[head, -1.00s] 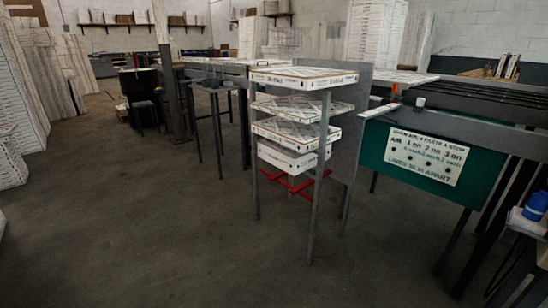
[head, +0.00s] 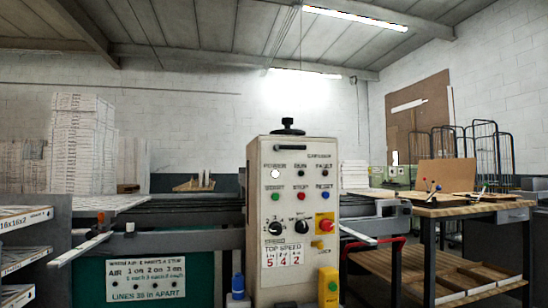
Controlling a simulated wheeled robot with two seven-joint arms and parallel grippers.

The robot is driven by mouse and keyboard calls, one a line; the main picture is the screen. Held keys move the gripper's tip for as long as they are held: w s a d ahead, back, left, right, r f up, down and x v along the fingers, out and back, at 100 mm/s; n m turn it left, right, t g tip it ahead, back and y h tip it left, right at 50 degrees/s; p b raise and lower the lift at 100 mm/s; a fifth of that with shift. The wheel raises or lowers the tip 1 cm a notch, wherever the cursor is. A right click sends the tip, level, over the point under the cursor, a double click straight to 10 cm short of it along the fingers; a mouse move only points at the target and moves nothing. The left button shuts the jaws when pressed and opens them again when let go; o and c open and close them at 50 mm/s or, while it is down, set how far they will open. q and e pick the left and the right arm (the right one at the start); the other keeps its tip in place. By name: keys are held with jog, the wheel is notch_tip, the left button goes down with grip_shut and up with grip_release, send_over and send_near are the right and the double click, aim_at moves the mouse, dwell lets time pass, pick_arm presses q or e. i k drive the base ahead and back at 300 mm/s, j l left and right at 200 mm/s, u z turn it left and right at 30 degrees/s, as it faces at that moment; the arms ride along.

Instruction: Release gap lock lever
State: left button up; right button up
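A beige control cabinet (head: 290,170) stands upright in the centre of the head view. A pale bar (head: 80,249) sticks out at the left above a green panel. I cannot tell which part is the gap lock lever. Neither of my grippers shows.
A green panel with a white sign (head: 145,280) is left of the cabinet. Boxed filters on a rack (head: 25,218) are at the left edge. A yellow box with a green button (head: 328,287) is low beside the cabinet.

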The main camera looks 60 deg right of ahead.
aim_at(279, 146)
jog(key=z, duration=1.95)
